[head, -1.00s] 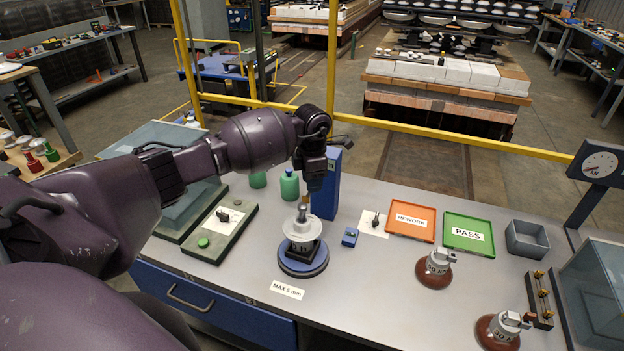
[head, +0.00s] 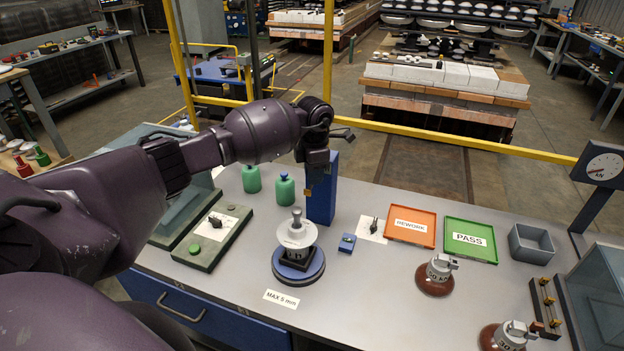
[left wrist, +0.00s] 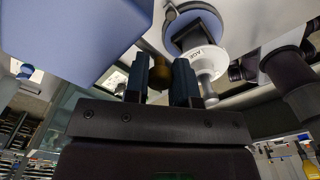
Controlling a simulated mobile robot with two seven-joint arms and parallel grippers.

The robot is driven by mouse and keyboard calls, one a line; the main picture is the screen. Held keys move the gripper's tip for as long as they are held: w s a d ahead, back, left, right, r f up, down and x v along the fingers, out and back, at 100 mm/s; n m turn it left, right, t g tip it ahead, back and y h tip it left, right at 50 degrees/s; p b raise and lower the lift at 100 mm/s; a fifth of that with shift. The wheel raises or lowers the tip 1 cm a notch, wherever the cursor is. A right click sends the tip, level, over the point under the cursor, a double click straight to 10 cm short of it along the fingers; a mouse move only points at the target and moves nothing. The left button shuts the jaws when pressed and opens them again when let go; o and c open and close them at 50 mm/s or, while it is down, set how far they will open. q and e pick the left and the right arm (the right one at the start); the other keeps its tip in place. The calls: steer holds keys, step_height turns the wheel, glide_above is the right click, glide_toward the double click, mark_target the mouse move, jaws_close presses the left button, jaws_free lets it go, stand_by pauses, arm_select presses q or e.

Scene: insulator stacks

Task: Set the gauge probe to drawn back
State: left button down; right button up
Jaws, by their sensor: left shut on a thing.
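The gauge is a blue upright post (head: 322,200) on the bench, and it fills the upper left of the left wrist view (left wrist: 75,40). My left gripper (head: 309,190) is beside the post's upper part, shut on a small brass piece (left wrist: 158,68), which I take for the gauge probe. The brass also shows at the fingers in the head view (head: 308,192). A white insulator (head: 297,235) with a metal pin on top stands upright on a round blue-topped turntable (head: 299,268). The probe is above the pin with a gap. My right gripper is not in view.
Two green bottles (head: 285,189) stand behind the insulator. A small blue box (head: 347,243), an orange REWORK tray (head: 410,241), a green PASS tray (head: 469,254) and brown-based insulators (head: 435,277) are to the right.

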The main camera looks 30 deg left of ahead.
arm_select(q)
steer(key=shift+w+a+r, duration=0.15)
steer(key=shift+r, duration=0.05)
steer(key=c, duration=1.3)
jaws_free()
steer(key=shift+o, duration=0.4)
steer(key=shift+f, duration=0.1)
step_height(320, 180, up, 9)
steer(key=shift+r+b, duration=0.15)
steer(key=shift+b, duration=0.3)
steer(key=shift+r, duration=0.75)
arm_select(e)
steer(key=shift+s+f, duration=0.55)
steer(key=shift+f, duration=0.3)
